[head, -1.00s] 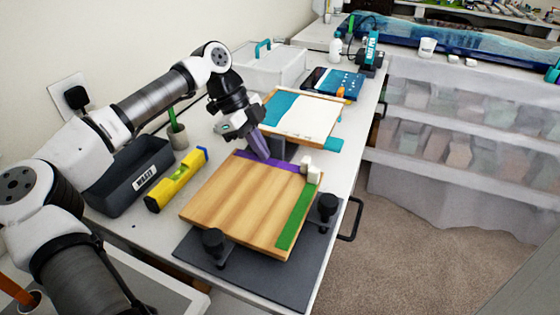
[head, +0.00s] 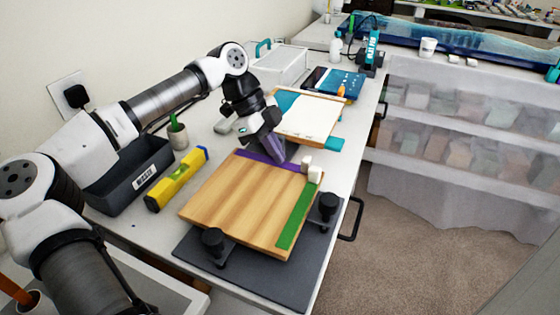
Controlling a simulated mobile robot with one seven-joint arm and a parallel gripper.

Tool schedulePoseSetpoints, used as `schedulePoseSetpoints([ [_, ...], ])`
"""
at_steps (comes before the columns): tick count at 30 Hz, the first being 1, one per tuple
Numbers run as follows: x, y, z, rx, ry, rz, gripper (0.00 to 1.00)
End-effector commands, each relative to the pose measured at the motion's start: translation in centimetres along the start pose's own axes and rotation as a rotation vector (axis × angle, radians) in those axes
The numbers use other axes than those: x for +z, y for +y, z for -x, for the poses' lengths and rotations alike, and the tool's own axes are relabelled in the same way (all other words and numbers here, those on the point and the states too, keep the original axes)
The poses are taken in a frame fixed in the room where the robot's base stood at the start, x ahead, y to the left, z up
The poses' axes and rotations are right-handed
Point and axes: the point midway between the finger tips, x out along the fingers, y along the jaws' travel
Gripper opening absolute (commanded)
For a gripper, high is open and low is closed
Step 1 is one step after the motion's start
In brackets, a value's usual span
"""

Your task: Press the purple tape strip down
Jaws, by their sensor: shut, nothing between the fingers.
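The purple tape strip (head: 250,156) lies along the far edge of the wooden board (head: 232,200). My gripper (head: 280,160) is shut and empty, with its fingertips down at the strip, right of the strip's middle. The fingers hide part of the strip; I cannot tell for certain whether they touch it. A green tape strip (head: 297,217) runs along the board's right edge. Small white blocks (head: 314,173) sit at the board's far right corner, close to the purple strip's right end.
The board rests over a dark grey mat (head: 285,285) with black clamps (head: 329,205) beside it. A yellow level (head: 177,180) and a dark waste bin (head: 132,178) stand to the left. A clipboard (head: 300,115) lies behind my gripper.

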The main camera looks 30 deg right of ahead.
Motion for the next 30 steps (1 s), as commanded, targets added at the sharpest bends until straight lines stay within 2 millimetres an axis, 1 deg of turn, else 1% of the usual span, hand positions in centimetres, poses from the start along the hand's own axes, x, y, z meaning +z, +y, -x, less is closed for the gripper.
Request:
schedulePoseSetpoints([
  [1, -0.2, 0.1, -0.3, 0.005, 0.001, -0.002, 0.0],
  [8, -0.6, 0.1, -0.6, 0.006, 0.002, -0.002, 0.0],
  [19, -2.1, 0.1, -1.2, 0.007, 0.003, -0.002, 0.0],
  [26, -2.2, 0.1, -1.2, 0.005, 0.003, -0.001, 0.0],
  [30, -2.4, 0.1, -0.6, 0.004, 0.002, -0.001, 0.0],
])
